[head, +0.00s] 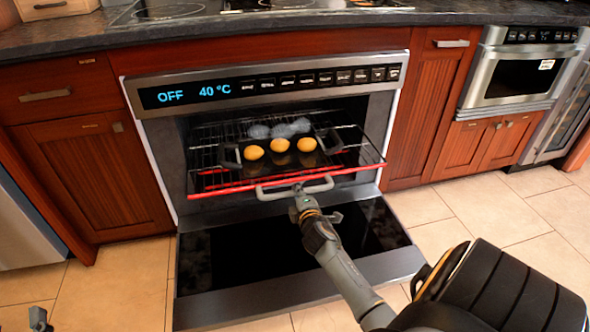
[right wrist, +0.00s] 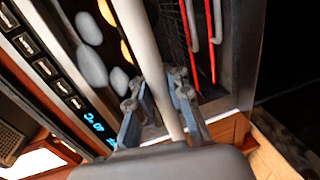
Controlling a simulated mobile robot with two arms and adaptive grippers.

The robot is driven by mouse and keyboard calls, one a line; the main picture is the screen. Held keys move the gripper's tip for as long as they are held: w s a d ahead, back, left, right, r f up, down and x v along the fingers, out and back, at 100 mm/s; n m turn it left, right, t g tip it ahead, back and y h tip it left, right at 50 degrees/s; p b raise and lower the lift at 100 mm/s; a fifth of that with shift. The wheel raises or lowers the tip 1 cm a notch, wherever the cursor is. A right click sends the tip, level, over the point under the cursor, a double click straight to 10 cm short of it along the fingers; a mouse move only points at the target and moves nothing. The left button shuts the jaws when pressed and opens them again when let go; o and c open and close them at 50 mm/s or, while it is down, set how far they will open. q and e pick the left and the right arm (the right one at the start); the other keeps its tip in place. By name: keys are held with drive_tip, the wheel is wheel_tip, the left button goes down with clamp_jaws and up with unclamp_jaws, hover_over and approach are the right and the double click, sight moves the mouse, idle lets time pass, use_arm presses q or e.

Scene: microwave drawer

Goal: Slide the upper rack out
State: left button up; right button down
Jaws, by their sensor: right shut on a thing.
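The oven (head: 140,110) stands with its door (head: 290,270) folded down. The upper rack (head: 350,150), a wire grid with a red front edge, sticks partly out of the opening. A grey handle (head: 325,184) runs along its front. My right gripper (head: 299,190) is at this handle; in the right wrist view the grey handle bar (right wrist: 145,50) passes between the fingers (right wrist: 160,105), which are shut on it. A small part of my left gripper (head: 38,318) shows at the lower left; its fingers are too cut off to judge.
A dark tray (head: 268,170) with three yellow round things (head: 279,145) sits on the rack, pale round things (head: 280,130) behind it. In the right wrist view, more red-edged racks (right wrist: 210,50) show. Cabinets (head: 90,175) flank the oven. Tiled floor (head: 440,235) lies right of the door.

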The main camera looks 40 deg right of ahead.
use_arm(q)
wheel_tip(320, 180, down, 7)
drive_tip(key=a+g+y+p, duration=0.1)
drive_tip(key=g, duration=0.3)
drive_tip(key=shift+s+a+r, duration=0.15)
drive_tip(key=shift+s+r, duration=0.05)
drive_tip(key=shift+s, duration=0.15)
use_arm(e)
drive_tip(key=f+v, duration=0.1)
drive_tip(key=v, duration=0.5)
drive_tip(key=shift+s+a, duration=0.2)
drive_tip(key=shift+s, duration=0.05)
drive_tip(key=shift+f, duration=0.1)
drive_tip(key=c, duration=1.3)
unclamp_jaws()
drive_tip(key=shift+s, duration=0.1)
drive_tip(key=shift+s+a, duration=0.1)
drive_tip(key=v, duration=1.2)
